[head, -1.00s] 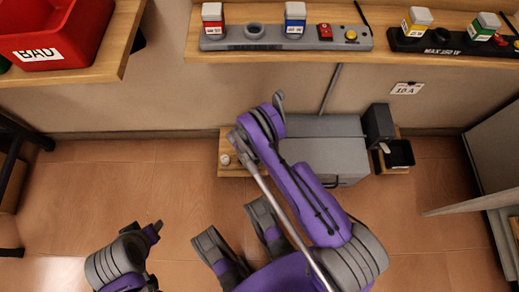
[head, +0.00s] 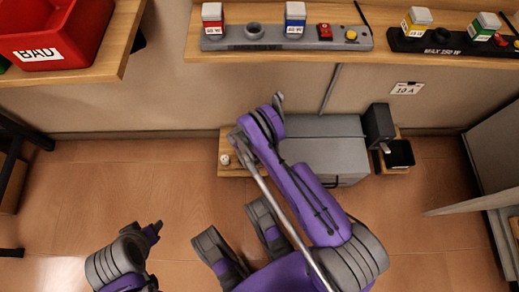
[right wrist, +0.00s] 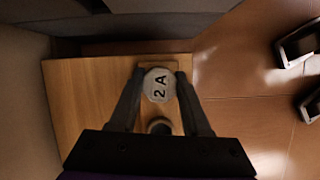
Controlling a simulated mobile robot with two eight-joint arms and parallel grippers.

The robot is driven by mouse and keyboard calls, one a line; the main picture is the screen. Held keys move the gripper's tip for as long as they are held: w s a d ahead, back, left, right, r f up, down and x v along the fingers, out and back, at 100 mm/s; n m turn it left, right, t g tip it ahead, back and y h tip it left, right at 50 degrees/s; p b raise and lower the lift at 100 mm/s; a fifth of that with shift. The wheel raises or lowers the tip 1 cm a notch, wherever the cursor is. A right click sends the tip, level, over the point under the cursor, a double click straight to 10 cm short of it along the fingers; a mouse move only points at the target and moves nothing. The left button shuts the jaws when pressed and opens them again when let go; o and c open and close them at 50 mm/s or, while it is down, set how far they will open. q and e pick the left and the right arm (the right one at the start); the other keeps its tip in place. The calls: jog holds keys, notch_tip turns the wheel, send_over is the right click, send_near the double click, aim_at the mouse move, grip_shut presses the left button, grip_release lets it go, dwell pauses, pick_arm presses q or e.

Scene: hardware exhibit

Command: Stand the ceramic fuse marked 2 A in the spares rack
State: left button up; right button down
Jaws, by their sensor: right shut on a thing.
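The ceramic fuse marked 2 A (right wrist: 158,85) is a pale, many-sided piece. In the right wrist view it sits between the fingertips of my right gripper (right wrist: 160,76), which is shut on it, over a wooden board (right wrist: 80,105). A small dark round thing (right wrist: 159,126) shows between the fingers nearer the palm; I cannot tell what it is. I cannot identify the spares rack.
A grey cabinet (head: 335,157) stands right of the low stand, with a black bin (head: 400,153) beside it. A shelf (head: 380,61) above holds a grey strip (head: 270,44) with coloured blocks. A red BAD bin (head: 85,35) is upper left.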

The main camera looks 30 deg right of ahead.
jog(key=shift+f, duration=0.25)
dwell(0.5)
grip_release()
dwell(0.4)
jog(key=shift+r, duration=0.1)
jog(key=shift+r+p, duration=1.55)
jog(key=shift+r, duration=1.85)
